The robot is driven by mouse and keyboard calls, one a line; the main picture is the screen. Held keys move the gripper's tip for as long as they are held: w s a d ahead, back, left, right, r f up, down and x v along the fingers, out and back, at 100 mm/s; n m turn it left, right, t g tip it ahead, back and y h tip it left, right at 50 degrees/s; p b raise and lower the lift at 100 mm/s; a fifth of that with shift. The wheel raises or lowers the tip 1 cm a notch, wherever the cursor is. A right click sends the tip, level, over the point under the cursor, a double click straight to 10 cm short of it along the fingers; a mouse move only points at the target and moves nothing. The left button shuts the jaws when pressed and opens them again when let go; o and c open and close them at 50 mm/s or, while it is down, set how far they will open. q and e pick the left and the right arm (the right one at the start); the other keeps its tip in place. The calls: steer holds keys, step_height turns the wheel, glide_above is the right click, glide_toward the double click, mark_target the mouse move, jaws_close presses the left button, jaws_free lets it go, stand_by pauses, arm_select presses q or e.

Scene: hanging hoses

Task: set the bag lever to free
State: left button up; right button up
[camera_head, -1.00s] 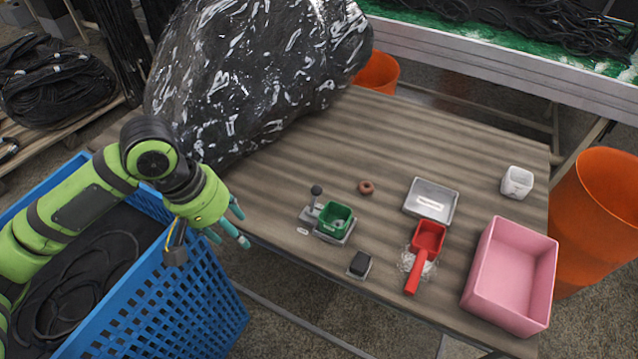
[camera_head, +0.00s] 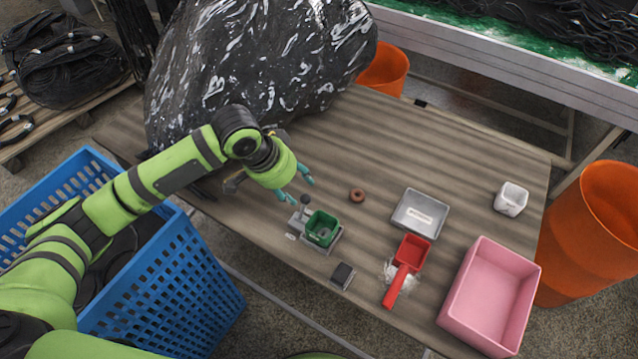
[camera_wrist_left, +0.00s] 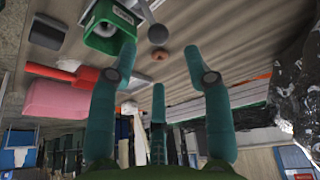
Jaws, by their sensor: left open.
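The lever (camera_head: 305,201) is a short stalk with a round dark grey knob. It stands upright at the back left of a grey base (camera_head: 331,246) that carries a green box (camera_head: 322,228). In the left wrist view the lever's knob (camera_wrist_left: 158,34) is beyond my fingertips, beside the green box (camera_wrist_left: 106,30). My left gripper (camera_head: 298,188) is open and empty just behind and left of the knob. Its teal fingers are spread in the left wrist view (camera_wrist_left: 160,62). I cannot tell the lever's setting. My right gripper is out of view.
A large shiny black bag (camera_head: 255,75) fills the table's back left. A brown ring (camera_head: 357,195), grey tray (camera_head: 419,216), red scoop (camera_head: 411,252), small dark block (camera_head: 342,275) and pink bin (camera_head: 490,295) lie rightward. A blue basket (camera_head: 165,290) stands front left.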

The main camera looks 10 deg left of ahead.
mark_target(304, 196)
arm_select(q)
steer(key=x, duration=0.5)
steer(key=shift+s+f, duration=0.1)
steer(key=shift+f, duration=0.25)
steer(key=shift+d+f, duration=0.15)
steer(key=shift+f, duration=0.3)
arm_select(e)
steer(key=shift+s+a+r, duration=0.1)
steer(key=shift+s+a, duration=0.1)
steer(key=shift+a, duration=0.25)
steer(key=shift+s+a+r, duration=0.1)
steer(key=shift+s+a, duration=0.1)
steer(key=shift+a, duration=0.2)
arm_select(q)
steer(key=shift+c, duration=0.8)
jaws_close()
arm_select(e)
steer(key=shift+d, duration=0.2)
